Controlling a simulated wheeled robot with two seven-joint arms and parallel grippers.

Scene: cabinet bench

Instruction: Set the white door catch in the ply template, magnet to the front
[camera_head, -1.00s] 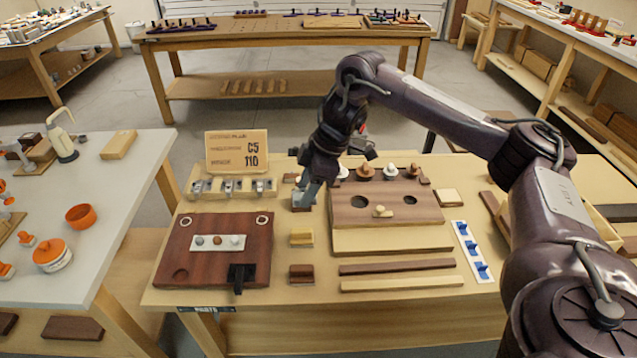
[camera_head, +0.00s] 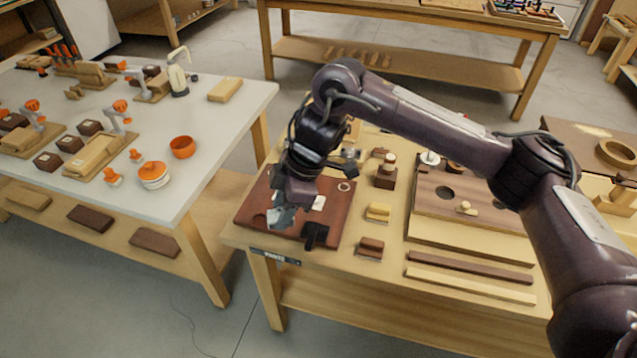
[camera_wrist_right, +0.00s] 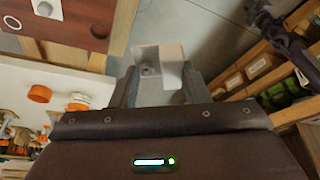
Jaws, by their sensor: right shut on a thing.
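My right gripper (camera_head: 281,217) hangs over the front left part of a dark red-brown board (camera_head: 258,197) on the bench. In the right wrist view its fingers (camera_wrist_right: 160,84) are shut on the white door catch (camera_wrist_right: 172,53), a pale piece with a small round grey feature on one face. In the head view the fingers and catch blend together. The gripper hides much of the board and most of a white plate (camera_head: 319,203) on it. I cannot tell for sure which part is the ply template. My left gripper is not in view.
A black block (camera_head: 314,235) sits at the board's front edge. A yellow block (camera_head: 377,210) and a dark block (camera_head: 370,247) stand to its right. A large brown panel with holes (camera_head: 480,210) lies further right. A grey table (camera_head: 215,100) stands left, across a gap.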

